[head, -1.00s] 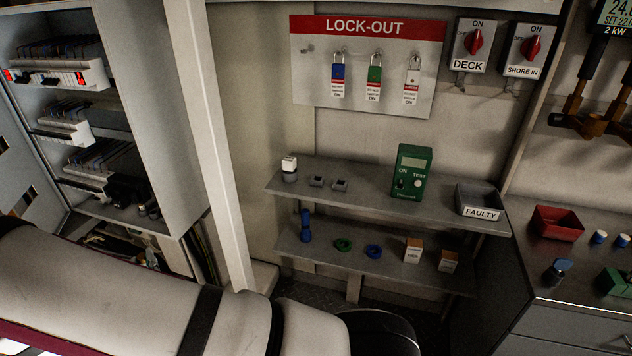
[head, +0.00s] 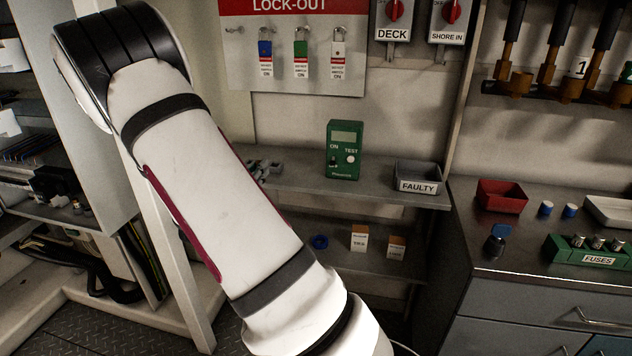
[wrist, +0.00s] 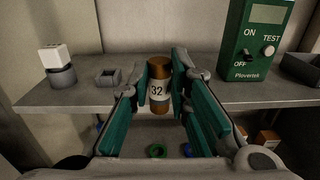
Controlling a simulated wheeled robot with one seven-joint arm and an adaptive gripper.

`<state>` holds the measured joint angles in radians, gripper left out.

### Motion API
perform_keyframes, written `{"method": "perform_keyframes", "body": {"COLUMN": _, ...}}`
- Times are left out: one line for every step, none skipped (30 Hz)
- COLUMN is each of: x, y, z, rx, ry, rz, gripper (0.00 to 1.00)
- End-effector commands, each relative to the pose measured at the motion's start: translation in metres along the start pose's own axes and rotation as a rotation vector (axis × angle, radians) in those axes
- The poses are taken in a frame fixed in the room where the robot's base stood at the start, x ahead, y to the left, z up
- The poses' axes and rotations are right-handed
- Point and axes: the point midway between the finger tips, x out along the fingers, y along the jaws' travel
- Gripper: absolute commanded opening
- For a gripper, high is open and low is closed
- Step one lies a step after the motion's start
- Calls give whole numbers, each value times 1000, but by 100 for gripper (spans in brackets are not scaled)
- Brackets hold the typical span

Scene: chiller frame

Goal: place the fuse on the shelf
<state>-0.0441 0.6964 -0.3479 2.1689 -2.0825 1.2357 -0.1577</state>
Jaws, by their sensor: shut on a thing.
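A brown cylindrical fuse marked 32 (wrist: 158,90) stands upright between the fingers in the wrist view. My gripper (wrist: 160,82), with green-padded fingers, is shut on it. The grey upper shelf (wrist: 85,99) lies just beyond, and the fuse overlaps its front edge in the picture. I cannot tell whether the fuse is over the shelf or in front of it. In the head view my arm covers the left part of the upper shelf (head: 300,181), and the gripper and fuse do not show there.
The green tester (wrist: 253,40) stands right. A FAULTY bin (head: 418,176) is at the shelf's right end. A lower shelf (head: 335,255) holds rings and small boxes.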

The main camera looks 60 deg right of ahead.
Motion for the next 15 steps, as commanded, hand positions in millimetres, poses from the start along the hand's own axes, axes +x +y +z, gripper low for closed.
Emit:
{"method": "perform_keyframes", "body": {"x": 16, "y": -10, "z": -2, "rx": 5, "ry": 1, "rz": -36, "gripper": 0}}
{"method": "perform_keyframes", "body": {"x": 22, "y": -15, "z": -1, "rx": 6, "ry": 3, "rz": -51, "gripper": 0}}
{"method": "perform_keyframes", "body": {"x": 30, "y": -21, "z": 0, "rx": 6, "ry": 4, "rz": -70, "gripper": 0}}
{"method": "perform_keyframes", "body": {"x": 34, "y": -25, "z": 1, "rx": 6, "ry": 6, "rz": -80, "gripper": 0}}
{"method": "perform_keyframes", "body": {"x": 38, "y": -28, "z": 2, "rx": 6, "ry": 7, "rz": -89, "gripper": 0}}
{"method": "perform_keyframes", "body": {"x": 42, "y": -32, "z": 2, "rx": 6, "ry": 8, "rz": -98, "gripper": 0}}
{"method": "perform_keyframes", "body": {"x": 45, "y": -34, "z": 3, "rx": 5, "ry": 9, "rz": -104, "gripper": 0}}
{"method": "perform_keyframes", "body": {"x": 48, "y": -35, "z": 3, "rx": 5, "ry": 9, "rz": -107, "gripper": 0}}
{"method": "perform_keyframes", "body": {"x": 54, "y": -36, "z": 3, "rx": 6, "ry": 9, "rz": -110, "gripper": 0}}
{"method": "perform_keyframes", "body": {"x": 59, "y": -38, "z": 3, "rx": 6, "ry": 9, "rz": -112, "gripper": 0}}
{"method": "perform_keyframes", "body": {"x": 64, "y": -38, "z": 2, "rx": 6, "ry": 10, "rz": -113, "gripper": 0}}
{"method": "perform_keyframes", "body": {"x": 72, "y": -40, "z": 1, "rx": 5, "ry": 9, "rz": -113, "gripper": 0}}
{"method": "perform_keyframes", "body": {"x": 79, "y": -40, "z": 1, "rx": 5, "ry": 8, "rz": -113, "gripper": 0}}
{"method": "perform_keyframes", "body": {"x": 86, "y": -41, "z": 0, "rx": 6, "ry": 9, "rz": -113, "gripper": 0}}
{"method": "perform_keyframes", "body": {"x": 96, "y": -42, "z": -1, "rx": 6, "ry": 8, "rz": -113, "gripper": 0}}
